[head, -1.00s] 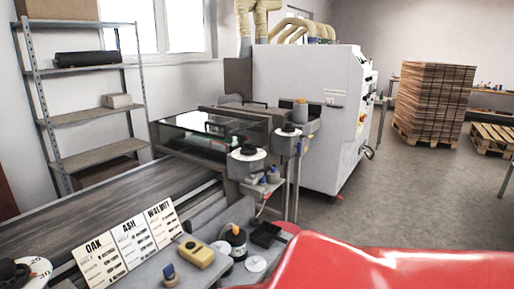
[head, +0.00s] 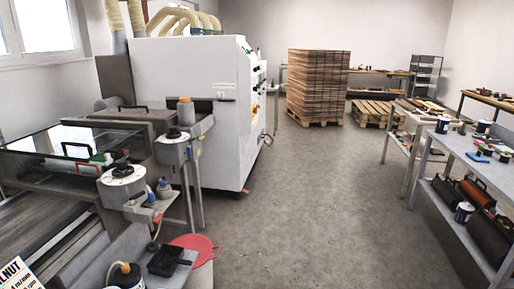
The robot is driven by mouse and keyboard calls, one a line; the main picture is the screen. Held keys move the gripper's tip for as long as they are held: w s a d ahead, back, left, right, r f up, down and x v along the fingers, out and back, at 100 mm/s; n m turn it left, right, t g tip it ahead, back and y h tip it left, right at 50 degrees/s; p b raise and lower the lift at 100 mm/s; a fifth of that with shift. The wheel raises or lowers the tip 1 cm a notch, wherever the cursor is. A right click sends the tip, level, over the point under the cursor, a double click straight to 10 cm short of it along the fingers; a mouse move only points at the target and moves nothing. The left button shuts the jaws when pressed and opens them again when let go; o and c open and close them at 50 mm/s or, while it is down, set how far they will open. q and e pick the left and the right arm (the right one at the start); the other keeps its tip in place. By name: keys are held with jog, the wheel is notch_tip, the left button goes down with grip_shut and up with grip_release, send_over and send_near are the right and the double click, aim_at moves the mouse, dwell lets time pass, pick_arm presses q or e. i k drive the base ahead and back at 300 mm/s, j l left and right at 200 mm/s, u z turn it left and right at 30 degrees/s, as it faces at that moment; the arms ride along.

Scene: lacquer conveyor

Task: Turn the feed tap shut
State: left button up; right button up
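The lacquer machine's near end stands at the left in the head view. Small blue-topped fittings (head: 164,188) sit on a bracket beside a white round dial unit (head: 122,183), with a small red part (head: 158,217) just below. The feed tap may be among these parts, but they are too small to tell which one it is or how it is set. Neither of my grippers is in view.
A white cabinet (head: 190,100) stands behind. A grey bench (head: 470,155) with bottles and rollers is at the right. The floor (head: 310,220) between is clear.

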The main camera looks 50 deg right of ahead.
aim_at(188, 150)
jog(key=i+l+z, duration=0.3)
jog(key=z, duration=0.15)
jog(key=i+l+z, duration=0.15)
jog(key=i+z, duration=0.25)
jog(key=i+l, duration=0.2)
jog(key=i, duration=0.25)
jog(key=i+l+u, duration=0.1)
jog(key=i, duration=0.4)
jog(key=i+l, duration=0.3)
jog(key=i, duration=0.15)
jog(key=u, duration=0.05)
